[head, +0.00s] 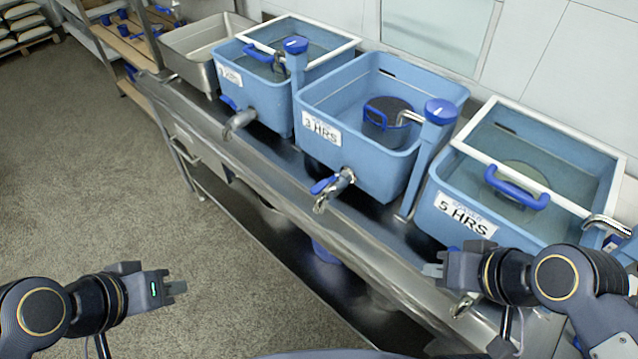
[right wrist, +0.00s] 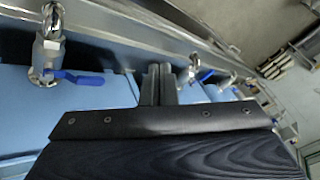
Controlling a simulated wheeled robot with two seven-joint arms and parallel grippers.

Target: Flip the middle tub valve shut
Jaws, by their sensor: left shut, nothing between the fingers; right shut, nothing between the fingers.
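The middle tub (head: 365,125) is blue, labelled "3 HRS", and stands on the metal bench between two similar tubs. Its valve (head: 345,178) is a metal tap low on the front wall, with a blue lever (head: 323,186) pointing left in the head view. My right gripper (head: 432,270) is shut and empty, in front of the "5 HRS" tub, to the right of the middle valve and apart from it. Its fingers (right wrist: 160,82) show in the right wrist view. That view also shows a tap with a blue lever (right wrist: 78,77); I cannot tell which tub's. My left gripper (head: 180,287) is shut and empty over the floor.
The "5 HRS" tub (head: 480,185) stands right of the middle tub; its metal tap (head: 465,304) shows below my right gripper. Another blue tub (head: 262,98) stands to the left with its own tap (head: 238,122). The bench edge (head: 290,215) runs diagonally.

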